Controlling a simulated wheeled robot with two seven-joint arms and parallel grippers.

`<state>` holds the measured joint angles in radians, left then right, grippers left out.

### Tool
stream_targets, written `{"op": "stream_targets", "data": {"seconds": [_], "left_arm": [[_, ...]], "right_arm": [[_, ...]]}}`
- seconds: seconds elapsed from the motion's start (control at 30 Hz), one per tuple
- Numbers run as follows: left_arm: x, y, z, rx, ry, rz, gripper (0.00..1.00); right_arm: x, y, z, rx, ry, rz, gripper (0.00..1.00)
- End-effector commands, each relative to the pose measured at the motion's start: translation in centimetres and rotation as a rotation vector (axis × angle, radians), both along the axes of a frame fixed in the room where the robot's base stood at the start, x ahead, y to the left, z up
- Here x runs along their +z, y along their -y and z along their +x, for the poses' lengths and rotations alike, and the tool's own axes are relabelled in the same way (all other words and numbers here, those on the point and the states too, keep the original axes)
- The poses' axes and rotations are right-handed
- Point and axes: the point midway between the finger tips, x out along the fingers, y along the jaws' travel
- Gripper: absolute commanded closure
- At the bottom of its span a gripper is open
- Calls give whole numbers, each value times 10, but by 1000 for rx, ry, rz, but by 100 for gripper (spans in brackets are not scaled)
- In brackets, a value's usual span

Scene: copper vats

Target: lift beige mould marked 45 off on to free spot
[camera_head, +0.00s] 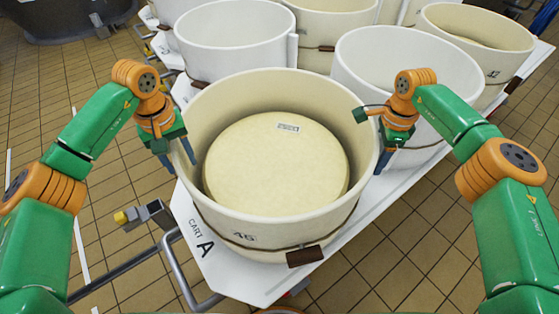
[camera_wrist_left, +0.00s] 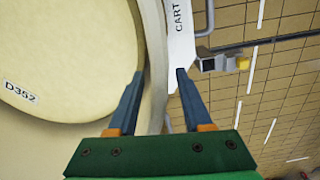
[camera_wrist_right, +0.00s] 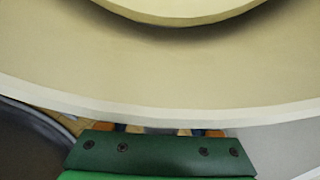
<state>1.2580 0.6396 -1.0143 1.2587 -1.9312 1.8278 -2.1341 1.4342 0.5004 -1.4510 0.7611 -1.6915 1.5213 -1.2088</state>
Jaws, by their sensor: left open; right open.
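The beige mould (camera_head: 245,235), its mark reading like 45, stands upright at the near end of the cart. A pale round cheese (camera_head: 270,170) sits inside; its label reads D352 in the left wrist view (camera_wrist_left: 60,70). My left gripper (camera_head: 179,160) is open at the mould's left rim. In the left wrist view one finger is over the inner side and one outside, with the rim (camera_wrist_left: 155,60) between them. My right gripper (camera_head: 383,160) is open at the right rim. In the right wrist view the rim (camera_wrist_right: 130,118) hides most of its fingers.
The white cart (camera_head: 210,262), marked CART A, carries several other moulds. A white mould (camera_head: 420,65) stands close behind on the right, another (camera_head: 235,45) behind on the left. A metal rail (camera_head: 180,265) is at the cart's near left. Tiled floor (camera_head: 420,240) is clear at right.

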Motion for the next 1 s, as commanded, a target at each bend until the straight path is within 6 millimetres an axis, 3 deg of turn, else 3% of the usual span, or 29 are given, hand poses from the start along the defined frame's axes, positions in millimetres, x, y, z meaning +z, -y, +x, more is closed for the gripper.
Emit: {"op": "stream_targets", "data": {"seconds": [0.33, 0.5, 0.57, 1.0], "left_arm": [[-4, 0, 0, 0, 1, 0, 53], [-4, 0, 0, 0, 1, 0, 99], [-4, 0, 0, 0, 1, 0, 100], [-4, 0, 0, 0, 1, 0, 100]], "right_arm": [[-4, 0, 0, 1, 1, 0, 40], [-4, 0, 0, 1, 1, 0, 86], [-4, 0, 0, 1, 1, 0, 100], [-4, 0, 0, 1, 1, 0, 100]]}}
